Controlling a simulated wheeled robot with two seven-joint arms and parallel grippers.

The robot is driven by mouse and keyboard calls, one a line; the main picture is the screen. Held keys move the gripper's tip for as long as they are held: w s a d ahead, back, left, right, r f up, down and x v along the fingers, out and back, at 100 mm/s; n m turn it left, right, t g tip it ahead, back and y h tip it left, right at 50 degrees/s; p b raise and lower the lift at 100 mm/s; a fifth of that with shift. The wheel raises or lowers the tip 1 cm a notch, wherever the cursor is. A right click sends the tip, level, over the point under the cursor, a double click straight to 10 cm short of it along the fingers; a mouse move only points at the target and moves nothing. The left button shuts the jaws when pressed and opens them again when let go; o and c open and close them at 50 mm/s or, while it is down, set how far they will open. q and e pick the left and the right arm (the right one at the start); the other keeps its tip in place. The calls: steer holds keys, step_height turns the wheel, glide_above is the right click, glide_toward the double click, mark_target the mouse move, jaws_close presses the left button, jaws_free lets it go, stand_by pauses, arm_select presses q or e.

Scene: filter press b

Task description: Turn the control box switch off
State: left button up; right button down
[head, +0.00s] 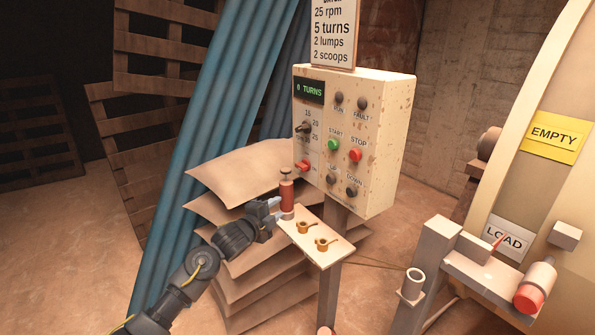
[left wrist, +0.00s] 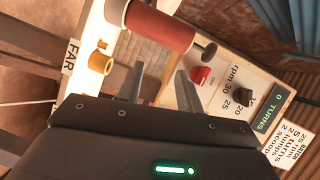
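The beige control box (head: 372,130) stands on a post in the middle of the head view, its display reading "0 TURNS". A red switch (head: 303,166) sits at its lower left; it also shows in the left wrist view (left wrist: 200,75), with small lettering beside it. I cannot tell its setting surely. My left gripper (head: 275,207) is below and left of the switch, beside the red cylinder on the shelf. In the left wrist view its two fingers (left wrist: 161,72) are apart with nothing between them, short of the switch. My right gripper is not in view.
A red cylinder with a dark knob (head: 287,194) stands on the small shelf (head: 318,250), close to my left gripper, with two brass scoops (head: 305,227). Stacked sacks (head: 240,170) are behind. A rpm dial (head: 303,128) and green and red buttons are on the box.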

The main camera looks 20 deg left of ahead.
mark_target(299, 168)
arm_select(q)
step_height(299, 168, up, 9)
steer(key=d+m+t+h, duration=0.1)
steer(key=m, duration=0.2)
steer(key=shift+n, duration=0.3)
steer(key=p+x, duration=0.1)
steer(key=x, duration=0.3)
steer(key=p+x, duration=0.1)
steer(key=x, duration=0.3)
steer(key=shift+w+d+r, duration=0.25)
steer(key=shift+w+d, duration=0.05)
steer(key=shift+x, duration=0.9)
jaws_close()
